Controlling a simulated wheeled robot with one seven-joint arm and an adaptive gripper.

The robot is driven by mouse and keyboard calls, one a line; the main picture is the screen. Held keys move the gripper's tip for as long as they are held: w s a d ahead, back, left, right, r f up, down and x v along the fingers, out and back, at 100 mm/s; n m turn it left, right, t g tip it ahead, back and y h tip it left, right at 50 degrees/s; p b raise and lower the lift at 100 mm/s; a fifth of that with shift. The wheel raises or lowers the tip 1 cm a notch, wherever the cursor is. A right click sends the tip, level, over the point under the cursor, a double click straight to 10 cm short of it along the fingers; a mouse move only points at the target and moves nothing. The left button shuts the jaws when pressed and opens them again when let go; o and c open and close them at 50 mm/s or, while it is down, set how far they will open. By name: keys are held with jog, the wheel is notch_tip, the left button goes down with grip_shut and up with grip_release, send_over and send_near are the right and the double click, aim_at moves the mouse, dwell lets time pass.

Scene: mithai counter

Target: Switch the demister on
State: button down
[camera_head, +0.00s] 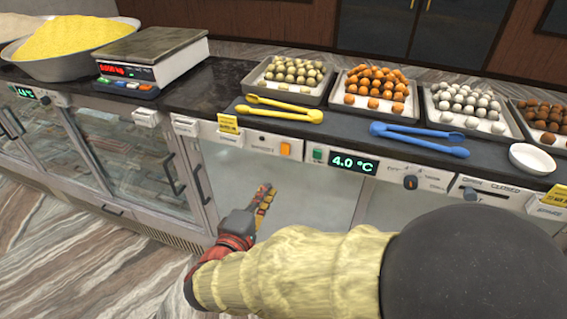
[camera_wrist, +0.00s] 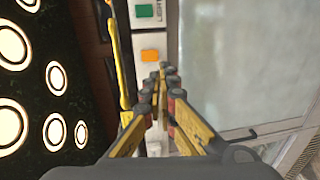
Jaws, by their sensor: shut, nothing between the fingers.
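An orange rocker switch (camera_head: 285,149) sits on the white control strip along the counter front, with a small label beside it that is too blurred to read surely; I take it for the demister switch. It also shows in the wrist view (camera_wrist: 150,55), just beyond and left of my fingertips. Its on or off position cannot be told. My gripper (camera_head: 267,192) is shut and empty, below the strip in front of the glass. In the wrist view the gripper's closed fingertips (camera_wrist: 166,72) point toward the strip, with contact not clear.
A green switch (camera_head: 318,155) sits right of the orange one, beside a 4.0 °C display (camera_head: 353,163). A knob (camera_head: 410,182) is farther right. Yellow tongs (camera_head: 280,109) and blue tongs (camera_head: 418,138) lie on the counter above, before the sweet trays (camera_head: 290,92).

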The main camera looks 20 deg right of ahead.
aim_at(285, 149)
jog(key=shift+d, duration=0.1)
jog(key=b+x, duration=0.2)
jog(key=x, duration=1.2)
jog(key=shift+b, duration=0.3)
